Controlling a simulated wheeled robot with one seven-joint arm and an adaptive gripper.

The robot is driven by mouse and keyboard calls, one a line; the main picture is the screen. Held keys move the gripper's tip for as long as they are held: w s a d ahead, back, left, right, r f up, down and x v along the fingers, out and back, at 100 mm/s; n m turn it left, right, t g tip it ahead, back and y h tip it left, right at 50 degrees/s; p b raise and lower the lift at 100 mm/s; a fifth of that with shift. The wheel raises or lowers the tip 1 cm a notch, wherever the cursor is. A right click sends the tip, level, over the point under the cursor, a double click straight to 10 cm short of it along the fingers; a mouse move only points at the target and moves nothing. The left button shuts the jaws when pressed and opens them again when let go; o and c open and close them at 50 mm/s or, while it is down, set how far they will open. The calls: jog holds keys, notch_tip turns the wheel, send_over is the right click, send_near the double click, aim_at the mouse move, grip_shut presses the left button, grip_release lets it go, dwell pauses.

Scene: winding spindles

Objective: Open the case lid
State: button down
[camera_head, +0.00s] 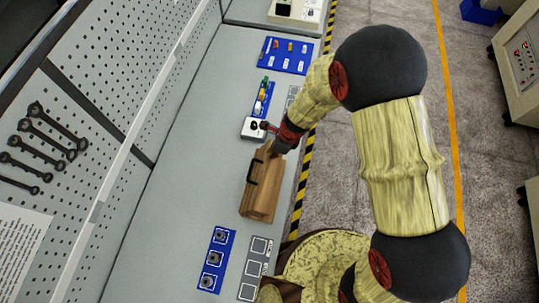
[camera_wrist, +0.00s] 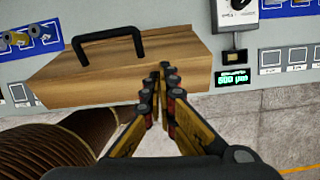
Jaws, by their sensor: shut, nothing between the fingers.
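The wooden case (camera_head: 259,196) stands on the grey workbench in the head view, with a black handle (camera_head: 252,171) on its left side. In the wrist view the case (camera_wrist: 130,77) fills the upper left, and its handle (camera_wrist: 108,40) arches above it. The lid looks closed, though its seam is hard to make out. My gripper (camera_head: 270,128) is at the case's upper end in the head view. In the wrist view my gripper (camera_wrist: 160,72) is shut and empty, its fingertips in front of the case's right part. I cannot tell whether they touch it.
A white box with a black knob (camera_head: 253,129) stands just beyond the case. Blue panels (camera_head: 286,55) with small parts lie farther up the bench, and another blue panel (camera_head: 216,260) lies nearer. A perforated wall with wrenches (camera_head: 40,147) is at left. A striped edge borders the bench.

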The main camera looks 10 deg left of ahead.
jog(key=shift+d+r, duration=0.7)
jog(key=shift+d, duration=0.2)
jog(key=shift+s+a+r, duration=0.15)
jog(key=shift+s+r, duration=0.1)
jog(key=shift+r, duration=0.2)
jog(key=shift+s+a+r, duration=0.1)
jog(key=shift+s+r, duration=0.1)
jog(key=shift+r, duration=0.2)
jog(key=a+r, duration=0.1)
jog(key=a, duration=0.1)
jog(key=a+r, duration=0.2)
jog(key=shift+w+p, duration=0.35)
jog(key=shift+w, duration=0.05)
jog(key=r, duration=0.1)
jog(key=a+r, duration=0.1)
jog(key=r, duration=0.1)
jog(key=shift+s+a, duration=0.25)
jog(key=shift+a, duration=0.05)
